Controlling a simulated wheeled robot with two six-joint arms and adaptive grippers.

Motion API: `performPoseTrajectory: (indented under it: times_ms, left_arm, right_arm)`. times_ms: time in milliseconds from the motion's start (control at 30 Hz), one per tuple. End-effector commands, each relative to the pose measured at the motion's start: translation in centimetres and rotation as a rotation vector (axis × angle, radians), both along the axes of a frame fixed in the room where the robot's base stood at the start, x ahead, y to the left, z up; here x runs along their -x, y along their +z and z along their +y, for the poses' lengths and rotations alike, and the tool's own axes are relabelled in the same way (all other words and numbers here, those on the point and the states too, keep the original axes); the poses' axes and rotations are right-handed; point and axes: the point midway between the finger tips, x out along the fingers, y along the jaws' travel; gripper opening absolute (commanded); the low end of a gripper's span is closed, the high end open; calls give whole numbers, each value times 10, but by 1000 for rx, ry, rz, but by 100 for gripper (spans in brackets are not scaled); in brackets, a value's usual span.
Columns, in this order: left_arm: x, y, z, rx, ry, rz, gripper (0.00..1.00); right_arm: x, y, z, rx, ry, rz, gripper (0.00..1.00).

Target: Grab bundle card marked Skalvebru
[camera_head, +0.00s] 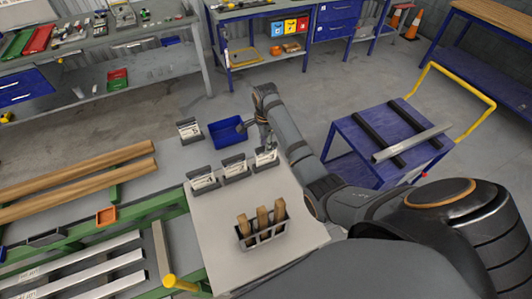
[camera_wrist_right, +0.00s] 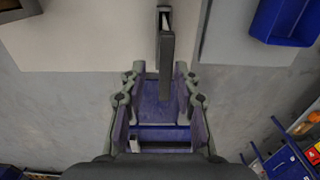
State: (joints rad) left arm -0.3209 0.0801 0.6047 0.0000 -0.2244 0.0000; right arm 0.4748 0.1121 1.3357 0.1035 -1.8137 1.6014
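Several white cards stand upright in dark grey holders on the pale table: a front row of three, at left (camera_head: 203,181), middle (camera_head: 236,170) and right (camera_head: 266,158), and one farther back (camera_head: 190,131). Their print is too small to read, so I cannot tell which is Skalvebru. My right gripper (camera_head: 256,131) is just behind the right card. In the right wrist view, the open gripper (camera_wrist_right: 160,80) has a dark holder (camera_wrist_right: 167,55), seen edge-on from above, reaching between its fingertips. No grip on it shows. My left gripper is not in view.
A blue bin (camera_head: 228,133) stands beside my right gripper and also shows in the wrist view (camera_wrist_right: 284,20). A grey rack with wooden pieces (camera_head: 262,234) sits nearer on the table. A blue cart (camera_head: 350,135) stands to the right. Timber and metal bars lie left.

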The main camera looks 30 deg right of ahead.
Motion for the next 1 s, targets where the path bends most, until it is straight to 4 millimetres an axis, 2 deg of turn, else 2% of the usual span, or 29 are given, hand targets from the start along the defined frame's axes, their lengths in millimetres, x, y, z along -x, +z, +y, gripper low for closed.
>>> performPoseTrajectory:
  times_ms: [67, 133, 267, 333, 400, 500, 600, 700, 833, 1000]
  left_arm:
    - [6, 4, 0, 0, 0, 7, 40]
    - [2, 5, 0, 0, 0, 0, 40]
    - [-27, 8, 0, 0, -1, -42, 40]
    - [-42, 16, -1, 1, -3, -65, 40]
    - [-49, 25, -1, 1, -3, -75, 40]
    - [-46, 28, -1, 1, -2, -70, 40]
    - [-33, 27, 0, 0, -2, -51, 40]
    - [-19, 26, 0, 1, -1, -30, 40]
    - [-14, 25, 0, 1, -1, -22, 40]
    - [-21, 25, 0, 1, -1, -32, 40]
  right_arm:
    - [0, -9, 0, 0, 0, 1, 31]
    - [0, -14, 0, 1, 0, 1, 31]
    - [0, -17, -1, 1, 0, -1, 31]
    - [1, -23, -2, 1, 0, 3, 31]
    - [2, -34, -3, 1, 0, 4, 31]
    - [2, -53, -4, 0, 0, 2, 31]
    - [2, -65, -4, 1, 0, 0, 31]
    - [2, -68, -4, 1, 0, -2, 31]
    - [1, -68, -4, 1, 0, -2, 31]
    - [2, -68, -4, 1, 0, -2, 9]
